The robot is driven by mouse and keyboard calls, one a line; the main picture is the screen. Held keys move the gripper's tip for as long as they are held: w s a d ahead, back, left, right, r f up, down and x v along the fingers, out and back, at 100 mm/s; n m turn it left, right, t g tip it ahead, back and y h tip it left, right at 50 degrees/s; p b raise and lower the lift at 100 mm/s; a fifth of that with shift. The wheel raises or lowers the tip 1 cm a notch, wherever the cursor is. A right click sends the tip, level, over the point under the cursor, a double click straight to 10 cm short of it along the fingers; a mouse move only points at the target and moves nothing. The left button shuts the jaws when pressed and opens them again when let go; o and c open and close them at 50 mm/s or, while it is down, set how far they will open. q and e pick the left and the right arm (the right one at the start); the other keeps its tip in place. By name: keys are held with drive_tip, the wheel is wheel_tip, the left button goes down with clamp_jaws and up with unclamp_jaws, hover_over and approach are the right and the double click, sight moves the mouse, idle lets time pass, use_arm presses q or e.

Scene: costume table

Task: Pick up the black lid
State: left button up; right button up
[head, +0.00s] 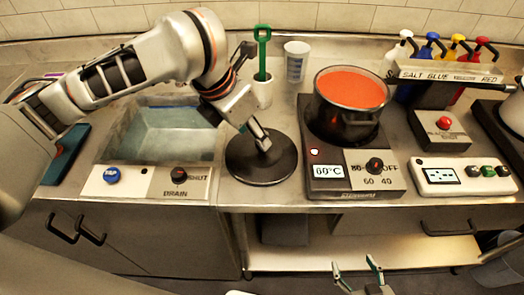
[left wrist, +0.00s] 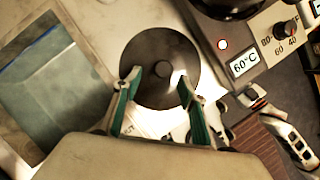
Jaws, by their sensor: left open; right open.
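The black lid (head: 258,170) is a flat round disc lying on the steel counter between the sink and the hot plate. My left gripper (head: 262,143) is over it, pointing down, and hides part of its middle. In the left wrist view the lid (left wrist: 158,92) shows a small central knob (left wrist: 162,68). The open fingers of my left gripper (left wrist: 159,78) overlap the lid's near part, one on each side of the knob's line. I cannot tell whether they touch it. My right gripper (head: 354,263) is open and empty, low in front of the counter.
A red-filled pot (head: 352,88) stands on the hot plate (head: 325,187), right of the lid. The sink (head: 160,135) is left. A white cup with a green-handled tool (head: 263,50) and a measuring beaker (head: 296,62) stand behind. Several colored pump bottles (head: 428,48) are at the back right.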

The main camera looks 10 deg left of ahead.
use_arm(q)
drive_tip(key=x, duration=0.2)
drive_tip(key=b+x, duration=0.1)
drive_tip(key=x, duration=0.1)
drive_tip(key=shift+s+d, duration=0.15)
drive_tip(key=shift+d, duration=0.2)
drive_tip(key=shift+f, duration=0.3)
drive_tip(key=c, duration=0.4)
clamp_jaws()
drive_tip(key=shift+r, duration=0.15)
